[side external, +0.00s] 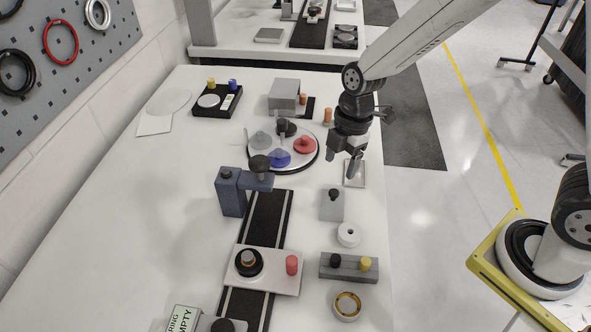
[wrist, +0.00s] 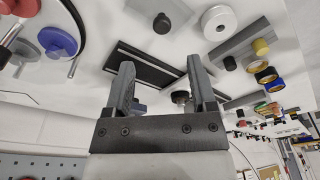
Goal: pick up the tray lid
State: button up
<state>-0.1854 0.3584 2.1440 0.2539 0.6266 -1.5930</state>
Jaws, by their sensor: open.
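My gripper (side external: 343,156) hangs above the right side of the white table, just right of the round tray. Its two fingers show apart in the wrist view (wrist: 161,66), with nothing held between them. A grey square plate with a black knob (side external: 333,208), possibly the tray lid, lies flat on the table below the gripper in the side view. It also shows at the top of the wrist view (wrist: 176,36), apart from the fingers. The round tray (side external: 263,162) carries red, blue, grey and black knobbed pieces. I cannot tell for certain which piece is the lid.
A dark blue post with an overhanging arm (side external: 231,195) stands beside the dark track (side external: 267,217). A white carrier (side external: 243,279) sits across the track. A white ring (side external: 349,235) and a grey block with knobs (side external: 348,268) lie nearer. The table's left side is mostly clear.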

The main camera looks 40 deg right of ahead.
aim_at(334, 192)
jog(key=shift+f, duration=0.1)
jog(key=shift+a+f, duration=0.2)
jog(key=shift+f, duration=1)
jog(key=shift+s+a+f, duration=0.1)
jog(key=shift+a+f, duration=0.1)
jog(key=shift+f, duration=1.1)
jog(key=shift+a+f, duration=0.15)
jog(key=shift+f, duration=1.1)
jog(key=shift+c, duration=0.2)
grip_shut()
